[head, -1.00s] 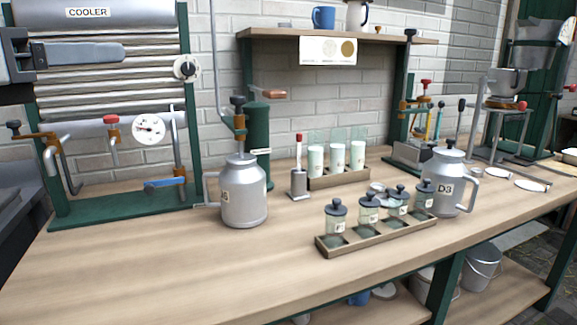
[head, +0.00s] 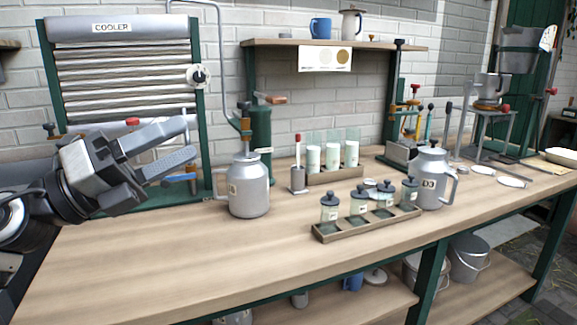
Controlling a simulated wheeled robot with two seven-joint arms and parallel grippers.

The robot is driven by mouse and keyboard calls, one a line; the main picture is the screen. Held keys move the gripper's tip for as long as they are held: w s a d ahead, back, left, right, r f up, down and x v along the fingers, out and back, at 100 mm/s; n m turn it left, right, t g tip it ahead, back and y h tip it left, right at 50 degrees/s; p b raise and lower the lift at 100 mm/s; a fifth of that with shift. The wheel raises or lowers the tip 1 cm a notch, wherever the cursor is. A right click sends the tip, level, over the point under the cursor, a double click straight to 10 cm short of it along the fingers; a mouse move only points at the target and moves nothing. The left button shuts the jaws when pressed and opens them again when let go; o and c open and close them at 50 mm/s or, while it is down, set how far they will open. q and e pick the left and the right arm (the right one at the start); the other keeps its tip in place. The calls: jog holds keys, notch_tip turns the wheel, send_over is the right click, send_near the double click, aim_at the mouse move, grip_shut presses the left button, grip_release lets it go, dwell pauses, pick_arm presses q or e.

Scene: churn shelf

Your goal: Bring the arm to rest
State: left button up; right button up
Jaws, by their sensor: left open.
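My left gripper (head: 176,149) shows at the left of the head view, in front of the cooler. Its two fingers point right and are apart, with nothing between them. It is above the left part of the bench, to the left of a grey metal can (head: 248,190) and apart from it. Part of the cooler's lower frame and its gauge are hidden behind the gripper. My right gripper is not in view.
The wooden bench (head: 150,265) is clear at its front left. A rack (head: 375,227) of lidded jars, a can marked D3 (head: 430,180) and a rack of tubes (head: 335,176) stand further right. The cooler (head: 125,75) stands at the back left. A shelf (head: 270,43) hangs above.

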pick_arm(q)
notch_tip(320, 180, down, 24)
jog(key=s+a+n+t+y+p, duration=0.15)
jog(key=n+t+y, duration=0.4)
jog(key=n, duration=0.85)
jog(key=n+t+y+p, duration=0.2)
jog(key=n+y, duration=0.6)
jog(key=n, duration=0.6)
jog(key=s+d+f+n+g+y+p, duration=0.2)
jog(key=s+f+n+g, duration=0.5)
jog(key=s+f, duration=0.7)
notch_tip(320, 180, down, 2)
jog(key=shift+s+d+f+n, duration=0.1)
jog(key=shift+s+d+n, duration=0.25)
jog(key=shift+n, duration=0.45)
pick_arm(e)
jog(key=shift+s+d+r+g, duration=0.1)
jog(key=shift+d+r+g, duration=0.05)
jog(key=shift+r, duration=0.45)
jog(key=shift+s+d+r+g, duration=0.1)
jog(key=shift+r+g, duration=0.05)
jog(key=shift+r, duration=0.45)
